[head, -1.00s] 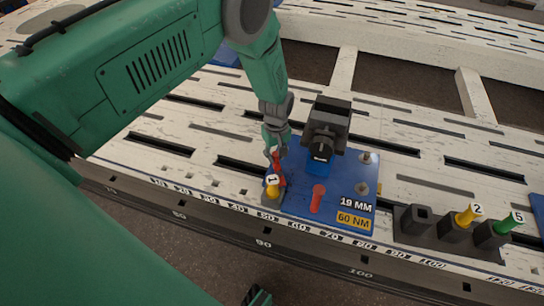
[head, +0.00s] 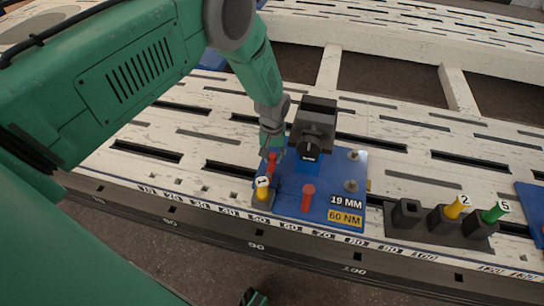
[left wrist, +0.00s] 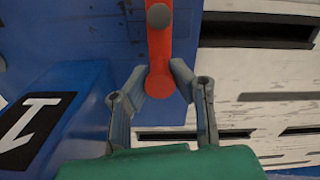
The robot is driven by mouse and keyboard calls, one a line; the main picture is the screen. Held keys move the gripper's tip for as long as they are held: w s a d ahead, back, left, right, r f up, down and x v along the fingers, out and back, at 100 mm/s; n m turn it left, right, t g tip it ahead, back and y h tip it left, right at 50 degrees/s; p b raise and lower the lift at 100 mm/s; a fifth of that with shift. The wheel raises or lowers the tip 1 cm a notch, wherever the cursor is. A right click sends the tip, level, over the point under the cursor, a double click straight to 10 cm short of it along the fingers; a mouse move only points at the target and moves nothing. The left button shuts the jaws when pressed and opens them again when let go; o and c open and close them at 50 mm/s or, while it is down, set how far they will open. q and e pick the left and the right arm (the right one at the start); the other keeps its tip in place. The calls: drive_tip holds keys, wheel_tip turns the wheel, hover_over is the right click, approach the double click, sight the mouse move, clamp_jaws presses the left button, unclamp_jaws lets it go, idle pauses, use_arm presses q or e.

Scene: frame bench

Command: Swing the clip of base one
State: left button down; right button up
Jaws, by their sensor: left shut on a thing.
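Base one is a blue plate (head: 285,205) on the slotted white bench, with a dark clamp block (head: 315,120) at its back. It bears the labels 19 MM and 60 NM. A red clip (head: 271,164) stands at its left side; in the left wrist view the red clip (left wrist: 160,45) runs upward from between my fingers. My left gripper (head: 270,153) is shut on this clip, with a finger on each side of its round end in the wrist view (left wrist: 160,88). A second red clip (head: 308,197) lies at the front of the plate, untouched.
A yellow peg tagged 1 (head: 262,186) stands in a dark holder at the plate's front left corner, close to my gripper. Two metal studs (head: 351,185) rise at the plate's right. A dark rack (head: 437,228) holds pegs 2 and 5. Bench between slots is clear on the left.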

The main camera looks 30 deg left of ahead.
idle(0.3)
use_arm(q)
drive_tip(key=c, duration=1.3)
unclamp_jaws()
drive_tip(key=shift+r, duration=0.1)
drive_tip(key=shift+r, duration=0.25)
wheel_tip(320, 180, up, 11)
drive_tip(key=shift+r, duration=0.1)
